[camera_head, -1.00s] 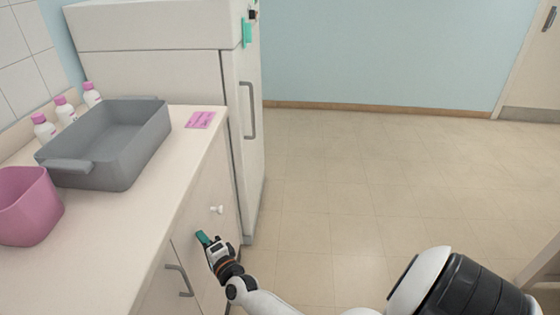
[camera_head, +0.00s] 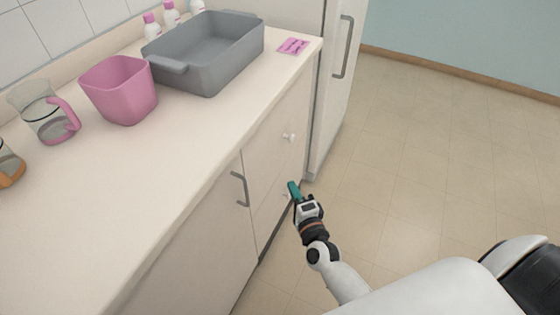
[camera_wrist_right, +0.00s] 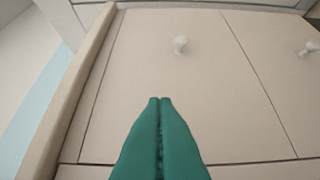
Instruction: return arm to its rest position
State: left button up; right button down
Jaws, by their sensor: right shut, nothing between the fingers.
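My right gripper (camera_head: 293,188) is in front of the lower cabinet, below the counter's edge. In the right wrist view its green fingers (camera_wrist_right: 159,100) are together with nothing between them. They point at a beige cabinet door (camera_wrist_right: 190,85) with a white knob (camera_wrist_right: 181,44), and a gap seems to lie between them. My right arm (camera_head: 345,283) reaches in from the bottom right of the head view. My left gripper is not in the head view.
The counter (camera_head: 130,180) holds a grey tray (camera_head: 205,75), a pink bin (camera_head: 125,95), a glass jug with a pink handle (camera_head: 50,118) and several bottles. A bar handle (camera_head: 240,189) juts from the cabinet. The fridge (camera_head: 330,100) stands beyond. The floor (camera_head: 440,150) at right is clear.

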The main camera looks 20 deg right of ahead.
jog(key=s+a+f+n+g+y+p, duration=0.15)
jog(key=s+f+n+g, duration=0.4)
jog(key=f, duration=0.55)
jog(key=s+a+f+n+g+y+p, duration=0.1)
jog(key=s+a+f+n+g+p, duration=0.15)
jog(key=s+f+n, duration=0.55)
jog(key=s+d+f+n+g+p, duration=0.1)
jog(key=s+f+n+g, duration=0.3)
jog(key=s, duration=0.9)
jog(key=s+d+f+n+g+p, duration=0.2)
jog(key=s+d+f+n+g, duration=0.1)
jog(key=s+f, duration=0.7)
jog(key=s+n+g+h, duration=0.1)
jog(key=s+g, duration=0.1)
jog(key=s, duration=0.2)
jog(key=shift+s, duration=0.2)
jog(key=shift+d, duration=0.1)
